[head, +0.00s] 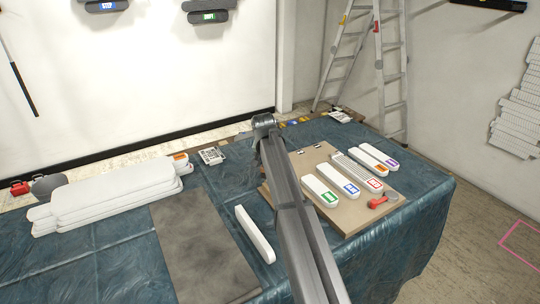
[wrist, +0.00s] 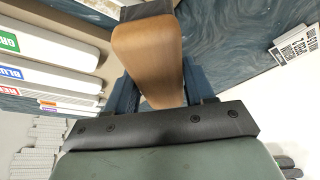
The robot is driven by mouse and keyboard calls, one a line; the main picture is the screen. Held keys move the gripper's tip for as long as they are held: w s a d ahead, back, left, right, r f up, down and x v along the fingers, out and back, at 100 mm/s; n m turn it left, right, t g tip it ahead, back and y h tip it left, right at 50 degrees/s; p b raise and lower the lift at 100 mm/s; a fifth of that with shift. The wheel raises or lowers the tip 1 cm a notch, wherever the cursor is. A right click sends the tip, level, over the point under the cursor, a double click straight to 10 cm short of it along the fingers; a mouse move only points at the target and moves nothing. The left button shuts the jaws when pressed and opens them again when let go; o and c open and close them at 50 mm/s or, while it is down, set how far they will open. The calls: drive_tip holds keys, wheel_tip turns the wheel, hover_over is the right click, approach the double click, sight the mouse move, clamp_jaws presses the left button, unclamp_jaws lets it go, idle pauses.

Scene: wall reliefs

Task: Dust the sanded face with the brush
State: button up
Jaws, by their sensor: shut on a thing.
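In the wrist view my gripper (wrist: 160,88) has its dark blue fingers shut on a smooth brown wooden piece (wrist: 148,58), which looks like the brush handle. A dark band shows at its far end, at the top edge; bristles cannot be made out. In the head view my arm crosses the table and hides the gripper and brush. A narrow white piece (head: 255,234) stands by the grey mat (head: 203,246). White pieces with coloured labels (head: 320,191) lie on a tan board (head: 350,222); some also show in the wrist view (wrist: 45,45). I cannot tell which face is sanded.
A stack of long white pieces (head: 112,196) lies at the table's left. A small red tool (head: 383,201) sits at the board's near right corner. A printed card (head: 212,156) lies at the back. Blue cloth (head: 100,265) covers the table. A ladder (head: 390,65) stands behind.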

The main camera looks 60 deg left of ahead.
drive_tip(key=shift+f, duration=0.85)
drive_tip(key=shift+d+f, duration=0.7)
drive_tip(key=shift+d, duration=9.95)
drive_tip(key=shift+a, duration=10.45)
drive_tip(key=shift+a+r, duration=0.2)
drive_tip(key=shift+r, duration=3.85)
